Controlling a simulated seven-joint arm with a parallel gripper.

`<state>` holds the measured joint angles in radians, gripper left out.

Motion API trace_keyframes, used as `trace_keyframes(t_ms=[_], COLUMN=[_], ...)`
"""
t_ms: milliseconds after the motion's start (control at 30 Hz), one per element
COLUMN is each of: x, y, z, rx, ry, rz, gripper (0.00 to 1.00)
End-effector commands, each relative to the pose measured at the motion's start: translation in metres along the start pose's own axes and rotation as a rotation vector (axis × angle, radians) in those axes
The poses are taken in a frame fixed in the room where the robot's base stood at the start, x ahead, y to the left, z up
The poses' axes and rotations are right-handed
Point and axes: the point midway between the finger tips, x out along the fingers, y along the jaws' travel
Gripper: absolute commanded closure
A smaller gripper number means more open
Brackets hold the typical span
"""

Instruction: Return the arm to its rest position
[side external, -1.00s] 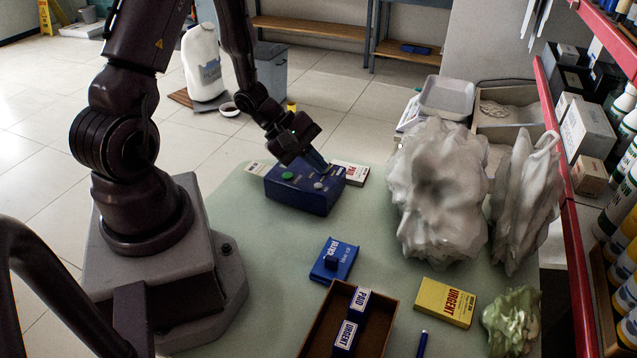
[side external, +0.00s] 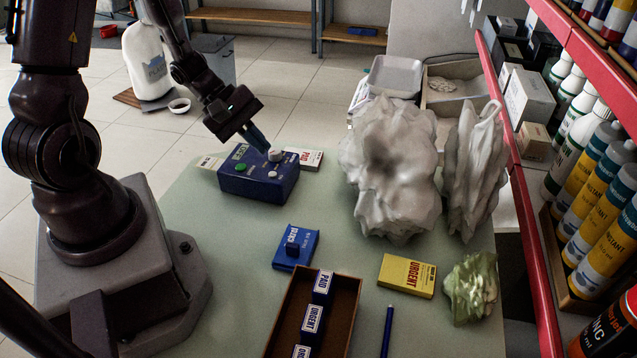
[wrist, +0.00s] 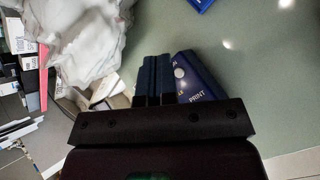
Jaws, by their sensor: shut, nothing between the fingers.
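My gripper (side external: 262,145) is shut and empty. In the side external view its fingertips are just above or beside a blue box (side external: 258,184) with a green button (side external: 241,168) and a pale round knob (side external: 275,155). I cannot tell whether the fingers touch the box. In the wrist view the closed dark blue fingers (wrist: 153,75) point away over the green table. The blue box (wrist: 197,72) shows to their right there, with the word PRINT on it.
Large white crumpled bags (side external: 390,175) stand on the right, near a red-edged shelf (side external: 545,230).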

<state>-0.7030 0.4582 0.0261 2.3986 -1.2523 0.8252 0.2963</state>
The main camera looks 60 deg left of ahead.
Motion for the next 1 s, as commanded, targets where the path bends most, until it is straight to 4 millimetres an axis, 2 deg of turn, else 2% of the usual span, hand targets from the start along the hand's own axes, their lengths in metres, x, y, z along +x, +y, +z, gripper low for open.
trace_keyframes(t_ms=[267,500,700,900,1000], x=[-0.04,-0.087,-0.123,-0.138,-0.138], y=[-0.006,-0.004,0.005,0.01,0.01], z=[0.069,0.118,0.154,0.185,0.185], rx=[0.535,1.074,1.448,1.624,1.624], ry=[0.005,0.18,0.374,0.452,0.452], rz=[-0.31,-0.526,-0.562,-0.481,-0.481], gripper=[1.0,1.0,1.0,1.0,1.0])
